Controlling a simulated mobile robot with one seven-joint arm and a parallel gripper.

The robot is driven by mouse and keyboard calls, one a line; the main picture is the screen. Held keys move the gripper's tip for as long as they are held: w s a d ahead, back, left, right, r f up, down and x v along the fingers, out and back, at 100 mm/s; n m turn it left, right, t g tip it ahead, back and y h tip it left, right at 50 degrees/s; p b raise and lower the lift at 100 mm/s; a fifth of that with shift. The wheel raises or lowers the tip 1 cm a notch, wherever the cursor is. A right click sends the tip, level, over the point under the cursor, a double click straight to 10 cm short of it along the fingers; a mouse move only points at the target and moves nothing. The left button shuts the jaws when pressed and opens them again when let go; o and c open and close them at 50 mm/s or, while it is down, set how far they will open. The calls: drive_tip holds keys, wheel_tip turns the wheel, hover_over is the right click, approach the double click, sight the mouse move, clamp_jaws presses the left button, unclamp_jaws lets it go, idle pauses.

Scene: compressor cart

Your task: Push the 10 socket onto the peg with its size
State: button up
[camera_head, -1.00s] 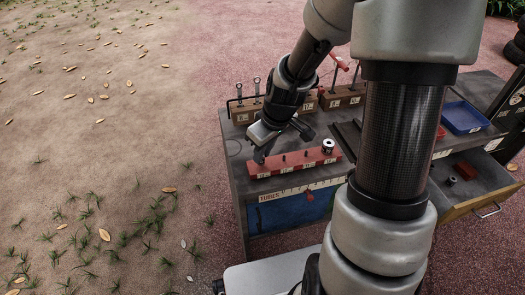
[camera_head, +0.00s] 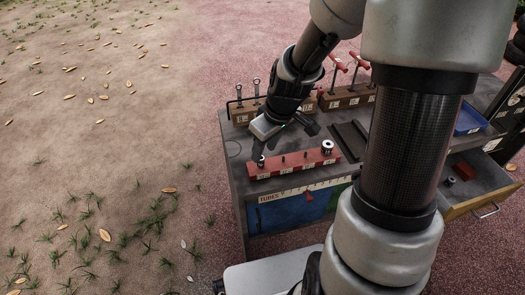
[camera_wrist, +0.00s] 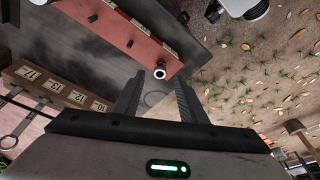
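The red rail (camera_head: 292,163) lies along the cart's front edge with several dark pegs and white labels too small to read. A small socket (camera_head: 261,161) stands upright at its left end, apparently on the end peg; how far down it sits I cannot tell. In the wrist view its bright ring-shaped top (camera_wrist: 159,73) shows just beyond my fingertips.
Wooden racks (camera_head: 243,113) with numbered labels and upright tools stand behind the rail. A dark flat tray (camera_head: 350,140) lies right of my gripper. A blue tray (camera_head: 470,120) is at the right. An open drawer (camera_head: 480,187) holds a red block and a dark socket.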

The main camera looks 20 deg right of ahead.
drive_tip(key=p+v, duration=0.3)
drive_tip(key=v, duration=1)
drive_tip(key=shift+d+r, duration=0.15)
drive_tip(key=shift+r, duration=0.15)
drive_tip(key=shift+s, duration=0.15)
